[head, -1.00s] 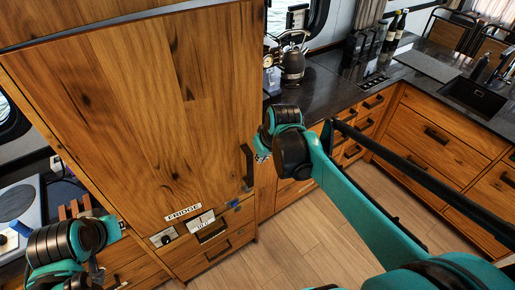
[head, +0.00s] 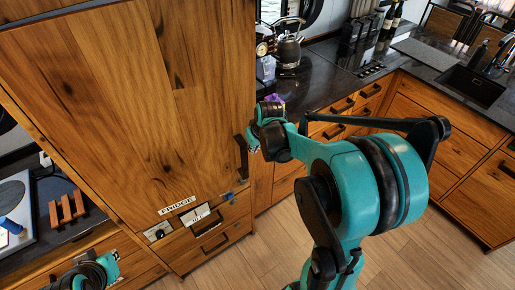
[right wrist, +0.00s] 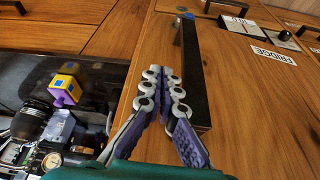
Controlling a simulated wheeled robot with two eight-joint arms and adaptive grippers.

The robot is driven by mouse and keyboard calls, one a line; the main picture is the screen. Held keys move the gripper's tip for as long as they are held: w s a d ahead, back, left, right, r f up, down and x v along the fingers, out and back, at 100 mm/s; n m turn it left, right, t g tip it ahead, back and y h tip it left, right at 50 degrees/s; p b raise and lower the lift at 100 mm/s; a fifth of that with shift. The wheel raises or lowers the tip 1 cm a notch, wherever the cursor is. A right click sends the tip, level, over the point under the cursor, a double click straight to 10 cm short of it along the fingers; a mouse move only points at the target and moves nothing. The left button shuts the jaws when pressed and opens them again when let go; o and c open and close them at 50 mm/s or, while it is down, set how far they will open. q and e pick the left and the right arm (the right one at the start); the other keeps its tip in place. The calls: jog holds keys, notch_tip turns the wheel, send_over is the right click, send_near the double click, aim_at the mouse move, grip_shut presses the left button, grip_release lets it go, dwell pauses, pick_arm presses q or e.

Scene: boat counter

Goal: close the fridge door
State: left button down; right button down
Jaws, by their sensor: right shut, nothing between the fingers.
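The fridge door (head: 150,105) is a large wooden panel with a FRIDGE label (head: 177,204) near its bottom and a black upright handle (head: 242,157) at its right edge. No clear gap shows along the door's edges; I cannot tell if it is fully shut. My right gripper (head: 252,150) is at the handle side of the door. In the right wrist view, the shut, empty right gripper (right wrist: 162,76) is beside the black handle (right wrist: 195,80), in front of the wood; contact cannot be told. My left arm shows at the bottom left, its fingertips out of sight.
Drawers (head: 210,240) are below the door. To the right, a dark counter (head: 318,85) holds a kettle (head: 288,50). A purple and yellow object (right wrist: 66,88) stands near the counter's edge. Wooden floor (head: 270,255) is open in front. A counter with a wooden rack (head: 67,208) is at left.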

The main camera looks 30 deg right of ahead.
jog(key=shift+w, duration=1.3)
